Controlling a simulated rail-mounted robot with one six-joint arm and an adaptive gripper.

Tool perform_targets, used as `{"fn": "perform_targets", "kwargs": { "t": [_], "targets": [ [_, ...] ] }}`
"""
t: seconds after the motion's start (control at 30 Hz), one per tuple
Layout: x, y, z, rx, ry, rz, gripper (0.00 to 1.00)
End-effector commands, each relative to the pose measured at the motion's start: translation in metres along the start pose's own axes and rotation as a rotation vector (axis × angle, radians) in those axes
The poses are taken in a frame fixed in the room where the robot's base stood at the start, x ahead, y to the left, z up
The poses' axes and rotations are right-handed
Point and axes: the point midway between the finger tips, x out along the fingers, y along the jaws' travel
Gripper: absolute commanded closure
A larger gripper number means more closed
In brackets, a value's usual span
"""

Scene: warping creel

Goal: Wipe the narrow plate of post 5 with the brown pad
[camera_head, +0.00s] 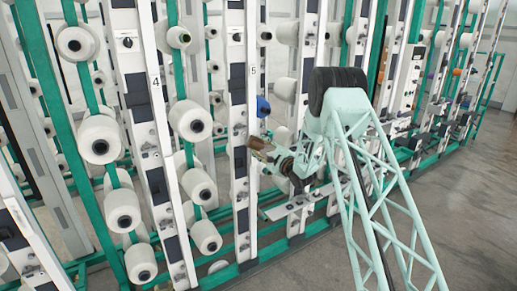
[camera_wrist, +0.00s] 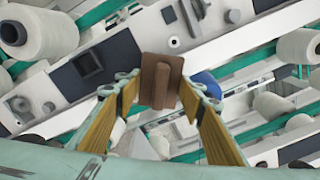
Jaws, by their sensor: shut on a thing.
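Post 5 (camera_head: 240,150), a white upright marked with a 5, stands left of my arm in the head view. In the wrist view a white post face (camera_wrist: 125,75) with dark panels runs diagonally behind the pad. My gripper (camera_head: 264,149) is beside post 5 at mid height. Its yellow-lined fingers (camera_wrist: 160,92) are shut on the brown pad (camera_wrist: 160,72), a flat plate with a raised rib. The pad also shows at the gripper's tip in the head view (camera_head: 256,142). I cannot tell whether the pad touches the post. The narrow plate is not clearly distinguishable.
Post 4 (camera_head: 148,130) stands to the left, with white yarn bobbins (camera_head: 190,120) between the posts. A blue object (camera_head: 263,106) is just above my gripper and shows beside the right finger in the wrist view (camera_wrist: 206,84). Grey floor (camera_head: 460,200) is open at right.

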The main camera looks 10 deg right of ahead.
Motion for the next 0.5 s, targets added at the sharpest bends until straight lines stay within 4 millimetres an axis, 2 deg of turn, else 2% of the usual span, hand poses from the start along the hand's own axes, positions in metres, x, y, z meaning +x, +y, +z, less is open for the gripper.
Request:
{"fn": "perform_targets", "kwargs": {
  "t": [0.2,0.5],
  "targets": [
    [0.002,-0.012,0.008,-0.001,-0.001,-0.001,0.76],
    [0.003,-0.017,0.012,-0.001,-0.002,-0.002,0.76]
  ]
}}
